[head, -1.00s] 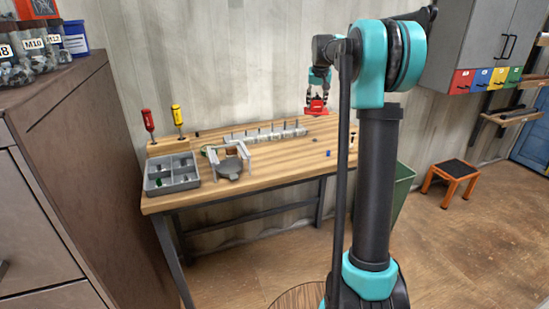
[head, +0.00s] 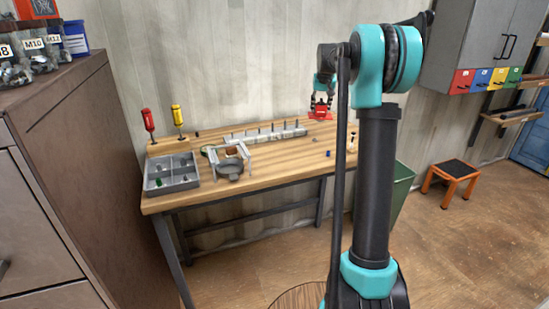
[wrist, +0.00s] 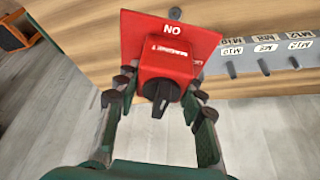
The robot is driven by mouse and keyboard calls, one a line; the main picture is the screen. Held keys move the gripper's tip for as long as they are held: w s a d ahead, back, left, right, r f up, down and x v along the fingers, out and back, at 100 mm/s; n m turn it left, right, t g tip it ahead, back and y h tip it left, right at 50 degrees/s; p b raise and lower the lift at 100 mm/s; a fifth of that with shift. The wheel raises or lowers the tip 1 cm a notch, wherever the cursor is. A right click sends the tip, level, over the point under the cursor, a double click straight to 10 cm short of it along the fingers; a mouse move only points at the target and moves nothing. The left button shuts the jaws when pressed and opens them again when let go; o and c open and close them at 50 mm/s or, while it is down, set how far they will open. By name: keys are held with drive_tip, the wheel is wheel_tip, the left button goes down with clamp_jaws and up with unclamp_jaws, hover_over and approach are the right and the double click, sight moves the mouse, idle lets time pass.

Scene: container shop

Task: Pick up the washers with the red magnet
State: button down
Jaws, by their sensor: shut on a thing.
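My gripper (head: 321,95) is at the far right part of the workbench. In the wrist view my gripper (wrist: 162,94) is shut on the red magnet (wrist: 168,57), with one finger on each side of its dark lower part. The magnet (head: 321,104) is small in the head view. A flat red plate marked "NO" (wrist: 140,25) lies behind the magnet; I cannot tell whether they touch. A small grey piece (wrist: 174,13) shows just beyond the plate, and another small grey piece (head: 315,138) lies on the bench. I cannot tell whether either is a washer.
A labelled row of pegs (head: 265,134) stands left of my gripper. A grey divided tray (head: 172,186) and a grey stand (head: 230,165) are at the left of the bench (head: 270,180). Two screwdrivers stand behind the tray. A small blue piece (head: 328,154) lies near the front edge.

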drive_tip(key=shift+f, duration=3.55)
drive_tip(key=shift+f, duration=0.2)
drive_tip(key=shift+f, duration=0.9)
drive_tip(key=shift+r, duration=6.05)
